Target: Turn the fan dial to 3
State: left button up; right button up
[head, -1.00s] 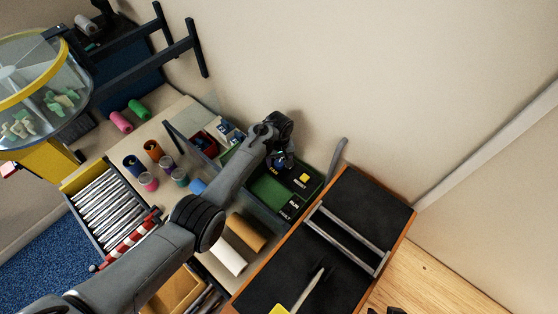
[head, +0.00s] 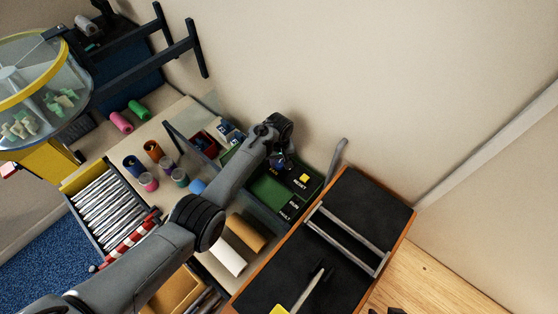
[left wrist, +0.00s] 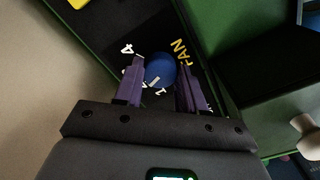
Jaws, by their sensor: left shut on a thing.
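The fan dial (left wrist: 161,70) is a round blue knob with a short pale mark on its lower part in the left wrist view. Yellow FAN lettering stands to its right, a white 4 up to its left and a white 1 just below it. I cannot make out a 2 or 3. My left gripper (left wrist: 162,84) has its purple fingers on both sides of the dial, shut on it.
The dark panel has a yellow RESET button (head: 305,177) and RUN and FAULT labels. A black-topped bench (head: 345,200) with a grey rail stands to the right. The wall rises behind the panel.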

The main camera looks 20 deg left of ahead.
aim_at(279, 163)
pick_arm(q)
jog(key=m, duration=0.4)
jog(key=shift+m+p, duration=0.3)
jog(key=shift+p, duration=0.05)
jog(key=shift+m, duration=1.5)
jog(key=o, duration=1.1)
jog(key=shift+c, duration=0.2)
notch_tip(279, 163, up, 11)
jog(key=p, duration=0.1)
